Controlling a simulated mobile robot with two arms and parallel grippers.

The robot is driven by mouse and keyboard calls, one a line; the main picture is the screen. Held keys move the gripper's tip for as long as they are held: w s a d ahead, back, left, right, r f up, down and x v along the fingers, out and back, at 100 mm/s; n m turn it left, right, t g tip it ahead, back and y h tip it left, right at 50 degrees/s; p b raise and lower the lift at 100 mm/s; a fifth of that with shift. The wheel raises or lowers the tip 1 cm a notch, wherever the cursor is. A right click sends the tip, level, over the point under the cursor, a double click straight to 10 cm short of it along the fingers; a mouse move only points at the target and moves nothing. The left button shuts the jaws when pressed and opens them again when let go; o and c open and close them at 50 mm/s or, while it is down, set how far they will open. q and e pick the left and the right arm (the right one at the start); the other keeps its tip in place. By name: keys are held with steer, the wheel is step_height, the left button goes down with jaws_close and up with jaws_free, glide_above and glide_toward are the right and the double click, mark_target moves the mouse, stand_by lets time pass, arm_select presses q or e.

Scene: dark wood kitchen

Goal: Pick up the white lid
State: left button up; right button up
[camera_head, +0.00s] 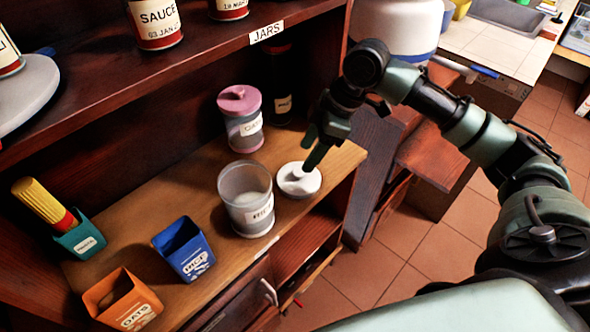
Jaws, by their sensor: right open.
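The white lid (297,181) is round with a small knob and lies flat on the wooden counter. It sits just right of an open clear jar (247,207) with white contents and a label. My right gripper (317,153) points down just above the lid's right rear side, with its fingers apart from each other. No thing shows between its fingers, and I cannot tell whether a fingertip touches the lid. My left gripper is out of view.
A jar with a pink lid (240,117) stands behind the clear jar. A blue box (184,249), an orange box (123,300) and a teal box (80,240) of pasta stand at the left. A shelf (190,60) overhangs the back. The counter's right end is close to the lid.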

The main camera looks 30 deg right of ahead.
mark_target(299, 171)
steer(key=x, duration=0.2)
steer(key=shift+f, duration=0.45)
steer(key=x, duration=0.3)
steer(key=shift+s+d+f, duration=0.1)
steer(key=shift+f, duration=0.05)
jaws_close()
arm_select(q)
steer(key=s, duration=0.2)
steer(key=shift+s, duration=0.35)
